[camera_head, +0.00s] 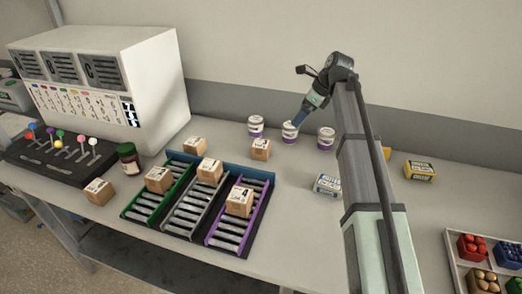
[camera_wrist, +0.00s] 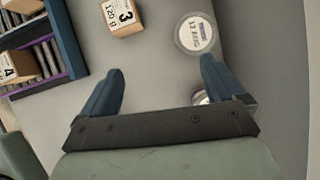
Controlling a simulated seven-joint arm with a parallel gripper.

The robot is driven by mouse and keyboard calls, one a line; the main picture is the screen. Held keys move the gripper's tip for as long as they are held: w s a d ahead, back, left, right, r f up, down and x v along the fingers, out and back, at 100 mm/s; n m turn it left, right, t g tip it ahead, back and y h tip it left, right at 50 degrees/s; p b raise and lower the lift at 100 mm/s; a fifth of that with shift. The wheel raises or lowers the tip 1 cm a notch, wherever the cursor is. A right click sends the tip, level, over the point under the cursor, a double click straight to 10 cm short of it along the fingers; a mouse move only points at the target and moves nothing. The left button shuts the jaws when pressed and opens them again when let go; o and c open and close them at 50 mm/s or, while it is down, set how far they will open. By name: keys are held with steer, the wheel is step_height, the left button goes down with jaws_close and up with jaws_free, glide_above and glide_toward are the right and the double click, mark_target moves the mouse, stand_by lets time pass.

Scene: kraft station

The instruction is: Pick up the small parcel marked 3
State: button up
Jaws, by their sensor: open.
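The small parcel marked 3 (camera_wrist: 122,17) is a brown box near the top of the wrist view, with a white label reading "3" and "120 g". It matches the box (camera_head: 260,149) standing on the table behind the rack in the head view. My gripper (camera_wrist: 162,68) is open and empty, its two blue fingers spread. In the head view my gripper (camera_head: 301,119) hangs near the white-lidded tubs, to the right of the parcel. In the wrist view the parcel lies ahead of the fingertips and left of centre, apart from them.
White-lidded tubs (camera_head: 326,138) stand close to my gripper; one (camera_wrist: 195,34) is just ahead of the right finger. A rack (camera_head: 262,235) with green, grey and purple lanes holds other parcels, including one marked 4 (camera_wrist: 17,66). Yellow (camera_head: 420,171) and white (camera_head: 327,185) boxes lie rightward.

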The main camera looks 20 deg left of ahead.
steer(key=n+g+h, duration=0.1)
steer(key=n, duration=0.1)
glide_toward(261, 143)
steer(key=x, duration=0.7)
steer(key=shift+w+d, duration=0.1)
steer(key=shift+w, duration=0.2)
steer(key=x, duration=0.4)
steer(key=shift+s, duration=0.4)
steer(key=shift+a+f, duration=0.25)
steer(key=shift+f, duration=0.3)
steer(key=c, duration=1.1)
steer(key=shift+r, duration=0.15)
